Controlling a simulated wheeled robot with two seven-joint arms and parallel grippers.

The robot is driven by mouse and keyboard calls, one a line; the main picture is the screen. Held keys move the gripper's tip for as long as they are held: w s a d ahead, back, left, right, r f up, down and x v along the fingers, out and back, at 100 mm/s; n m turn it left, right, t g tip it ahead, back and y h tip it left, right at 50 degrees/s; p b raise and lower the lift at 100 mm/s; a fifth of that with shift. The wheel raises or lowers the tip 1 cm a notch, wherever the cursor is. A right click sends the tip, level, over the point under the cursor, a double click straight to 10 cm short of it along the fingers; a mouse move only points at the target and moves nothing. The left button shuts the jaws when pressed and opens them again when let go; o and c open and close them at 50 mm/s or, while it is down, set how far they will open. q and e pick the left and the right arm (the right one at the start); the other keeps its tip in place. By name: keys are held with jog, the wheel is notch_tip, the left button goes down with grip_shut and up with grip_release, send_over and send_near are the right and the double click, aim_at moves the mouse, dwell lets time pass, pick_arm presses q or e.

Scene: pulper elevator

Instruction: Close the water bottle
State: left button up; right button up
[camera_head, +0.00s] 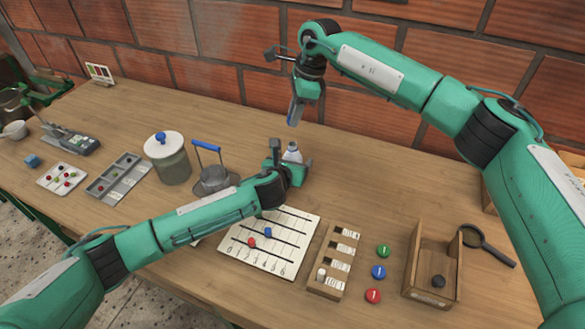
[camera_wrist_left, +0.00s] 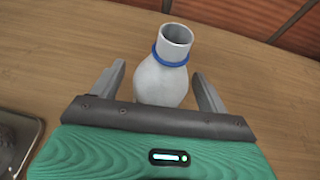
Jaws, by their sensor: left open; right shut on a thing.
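The water bottle (camera_head: 292,153) is white with an open neck and stands on the table. In the left wrist view the bottle (camera_wrist_left: 163,84) shows a blue ring below its uncovered mouth. My left gripper (camera_head: 292,165) is open, with its fingers on either side of the bottle's body; the left wrist view shows gaps beside the bottle. My right gripper (camera_head: 293,114) is above and slightly behind the bottle, pointing down, shut on a small blue thing (camera_head: 290,122). That thing may be the bottle's cap, but it is mostly hidden by the fingers.
A lidded jar (camera_head: 173,165) and a grey pot with a blue handle (camera_head: 213,178) stand left of the bottle. A lined board (camera_head: 290,222), a slotted wooden block (camera_head: 335,265), coloured discs (camera_head: 379,272) and a wooden box (camera_head: 434,290) lie in front. The table right of the bottle is clear.

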pick_arm(q)
jog(key=c, duration=1.5)
pick_arm(e)
send_over(292, 144)
jog(key=shift+w+d+f, duration=0.1)
jog(key=shift+d+f, duration=0.1)
jog(key=shift+f, duration=1.05)
jog(key=shift+d+f, duration=0.15)
jog(key=shift+f, duration=1.1)
jog(key=shift+f, duration=0.9)
jog(key=shift+f, duration=0.6)
